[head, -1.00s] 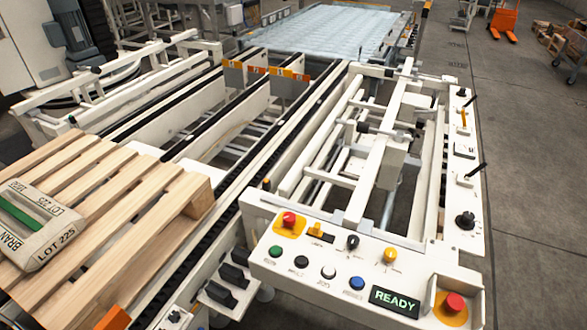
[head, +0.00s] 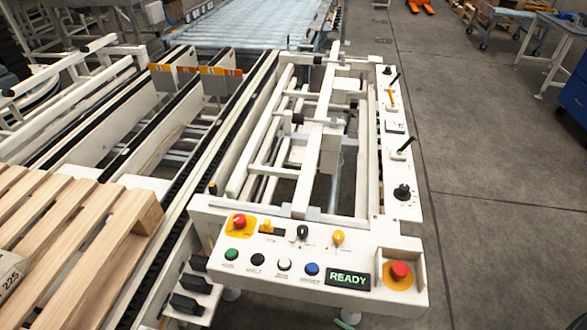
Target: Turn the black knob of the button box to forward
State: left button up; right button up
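The button box (head: 225,270) is a white panel at the front of the machine in the head view. Its black knob (head: 302,232) sits in the upper row, between a yellow switch (head: 267,227) and a yellow knob (head: 338,237). The marks around the black knob are too small to read, so I cannot tell its setting. A larger black knob (head: 402,192) stands on the side rail at the right. Neither of my grippers is in view.
The panel also has red mushroom buttons (head: 239,221) (head: 399,270), a row of green, black, white and blue buttons, and a display (head: 348,277) reading READY. A wooden pallet (head: 60,235) lies at left. Open grey floor (head: 490,240) is at right.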

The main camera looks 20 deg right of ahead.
aim_at(303, 230)
jog(key=z, duration=0.9)
jog(key=j+u, duration=0.2)
jog(key=l, duration=0.1)
